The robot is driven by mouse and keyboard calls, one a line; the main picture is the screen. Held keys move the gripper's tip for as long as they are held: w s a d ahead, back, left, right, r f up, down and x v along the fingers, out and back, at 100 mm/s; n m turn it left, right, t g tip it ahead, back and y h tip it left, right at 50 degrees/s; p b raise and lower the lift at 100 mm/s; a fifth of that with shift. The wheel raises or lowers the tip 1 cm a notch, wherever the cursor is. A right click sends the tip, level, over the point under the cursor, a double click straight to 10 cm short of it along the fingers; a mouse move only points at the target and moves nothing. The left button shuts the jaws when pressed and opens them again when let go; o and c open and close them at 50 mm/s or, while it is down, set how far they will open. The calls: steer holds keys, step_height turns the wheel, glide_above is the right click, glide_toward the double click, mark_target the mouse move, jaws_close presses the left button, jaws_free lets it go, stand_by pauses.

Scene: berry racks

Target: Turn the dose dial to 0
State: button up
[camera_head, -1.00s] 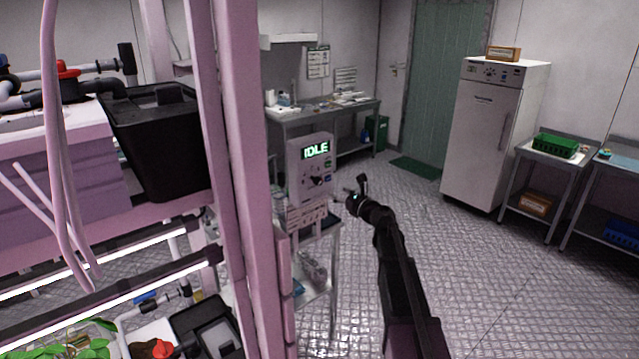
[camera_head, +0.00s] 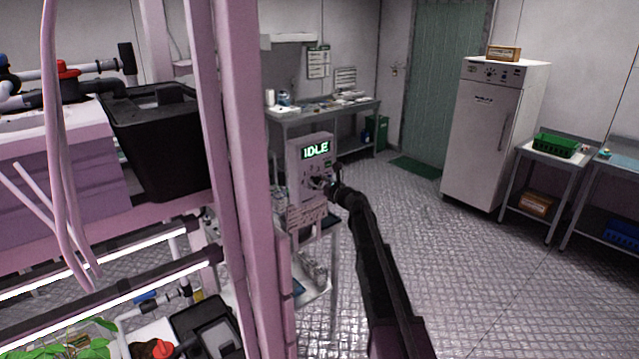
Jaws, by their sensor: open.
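A pale control box (camera_head: 303,157) with a lit green display reading IDLE (camera_head: 316,149) stands behind the pink rack post. The dose dial (camera_head: 316,183) is a dark knob low on its front face, partly hidden by my gripper. My gripper (camera_head: 325,185) is at the dial, with its fingers open around or just in front of it; I cannot tell whether they touch. The dial's setting is too small to read.
Pink rack posts (camera_head: 243,180) stand close on the left, with a black tank (camera_head: 160,140) beside them. A small shelf with items is below the box. A white cabinet (camera_head: 490,130) stands at the right, and open floor (camera_head: 450,260) lies between.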

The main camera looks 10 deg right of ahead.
jaws_close()
